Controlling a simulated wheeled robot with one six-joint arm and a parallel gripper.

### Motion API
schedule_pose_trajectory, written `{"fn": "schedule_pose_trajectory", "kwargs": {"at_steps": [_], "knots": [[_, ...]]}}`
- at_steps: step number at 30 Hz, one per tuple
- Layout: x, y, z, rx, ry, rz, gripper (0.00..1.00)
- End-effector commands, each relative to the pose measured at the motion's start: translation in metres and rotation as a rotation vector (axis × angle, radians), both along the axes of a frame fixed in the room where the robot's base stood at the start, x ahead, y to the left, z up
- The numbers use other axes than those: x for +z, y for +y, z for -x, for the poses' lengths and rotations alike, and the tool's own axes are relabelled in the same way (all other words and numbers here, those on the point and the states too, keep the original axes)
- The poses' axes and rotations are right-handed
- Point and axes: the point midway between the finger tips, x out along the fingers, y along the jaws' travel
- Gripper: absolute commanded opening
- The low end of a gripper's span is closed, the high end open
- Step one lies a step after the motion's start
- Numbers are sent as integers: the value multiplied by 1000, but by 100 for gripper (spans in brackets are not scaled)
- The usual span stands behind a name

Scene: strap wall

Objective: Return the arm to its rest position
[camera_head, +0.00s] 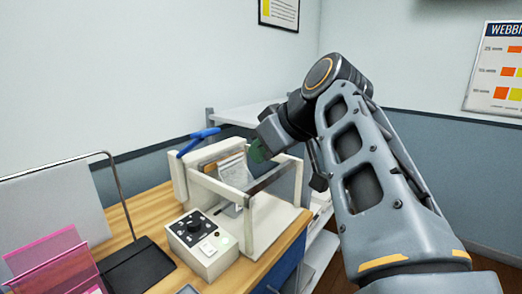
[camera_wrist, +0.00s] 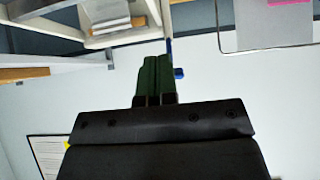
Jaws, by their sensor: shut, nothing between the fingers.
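My arm reaches up from the lower right in the head view and bends over toward the white-framed machine on the bench. My gripper (camera_head: 257,152) is at the machine's upper right, mostly hidden by my wrist, with a bit of green finger showing. In the wrist view my gripper (camera_wrist: 155,62) shows two green fingers lying side by side, shut, with nothing held between them. The white machine (camera_head: 248,225) has a grey bar along its top and pale sheets inside. Whether my fingers touch the machine cannot be told.
A blue handle (camera_head: 198,140) sticks up behind the machine. A control box (camera_head: 203,244) with knobs stands in front of it on the wooden bench (camera_head: 149,210). A pink holder (camera_head: 58,268) and black pad (camera_head: 137,266) lie left. A white shelf (camera_head: 243,114) stands behind.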

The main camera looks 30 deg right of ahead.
Motion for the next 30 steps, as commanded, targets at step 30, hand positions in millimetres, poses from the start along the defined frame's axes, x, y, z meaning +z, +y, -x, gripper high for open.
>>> {"fn": "schedule_pose_trajectory", "kwargs": {"at_steps": [30], "knots": [[-203, 13, 32, -573, 459, 34, 0]]}}
